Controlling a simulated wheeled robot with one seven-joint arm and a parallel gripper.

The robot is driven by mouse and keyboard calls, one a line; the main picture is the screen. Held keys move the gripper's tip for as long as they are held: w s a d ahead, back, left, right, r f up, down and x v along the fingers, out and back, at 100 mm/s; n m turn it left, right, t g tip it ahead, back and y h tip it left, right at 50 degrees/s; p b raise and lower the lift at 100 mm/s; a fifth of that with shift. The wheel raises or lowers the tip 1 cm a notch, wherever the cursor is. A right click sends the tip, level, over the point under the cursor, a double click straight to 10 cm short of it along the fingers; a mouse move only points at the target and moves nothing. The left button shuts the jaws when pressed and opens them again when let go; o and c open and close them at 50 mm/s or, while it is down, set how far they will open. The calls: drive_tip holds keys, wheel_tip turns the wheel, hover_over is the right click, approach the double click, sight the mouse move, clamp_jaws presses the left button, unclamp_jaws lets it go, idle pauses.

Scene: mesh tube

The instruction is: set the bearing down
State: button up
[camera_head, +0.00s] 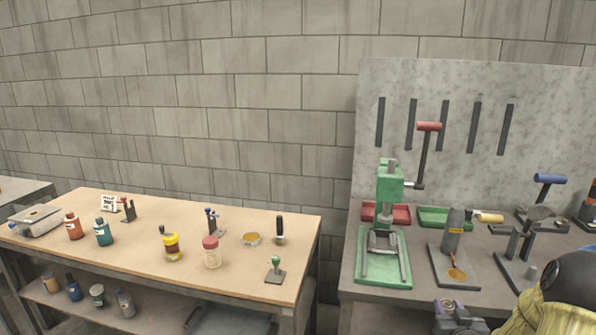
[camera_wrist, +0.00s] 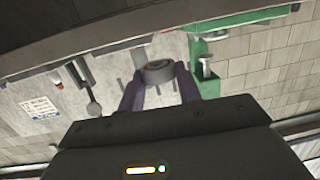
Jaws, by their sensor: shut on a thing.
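The bearing (camera_wrist: 158,71) is a grey ring, seen in the wrist view between the two dark purplish fingers of my gripper (camera_wrist: 159,84). My gripper is shut on it and holds it at the fingertips. In the head view my gripper (camera_head: 455,311) is at the lower right, in front of the right bench's front edge. The bearing is too small there to tell clearly.
The right grey bench (camera_head: 425,284) also holds a red tray (camera_head: 400,214), a green tray (camera_head: 432,216), a grey bottle-shaped tool (camera_head: 452,235) and a blue-handled press (camera_head: 543,192). A wooden table (camera_head: 140,244) with bottles, jars and tools stands left, across a gap.

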drive_tip(key=w+a+f+n+y, duration=0.1)
drive_tip(key=a+f+y, duration=0.1)
drive_tip(key=a+f, duration=1.9)
drive_tip(key=a, duration=0.2)
drive_tip(key=shift+w+a+f+n+y, duration=0.25)
drive_tip(key=shift+a+f+n+y, duration=0.05)
drive_tip(key=shift+a+f+n, duration=0.1)
drive_tip(key=shift+w, duration=0.15)
drive_tip(key=s+r+p, duration=0.9)
drive_tip(key=p, duration=0.3)
drive_tip(key=shift+r, duration=0.15)
idle(1.0)
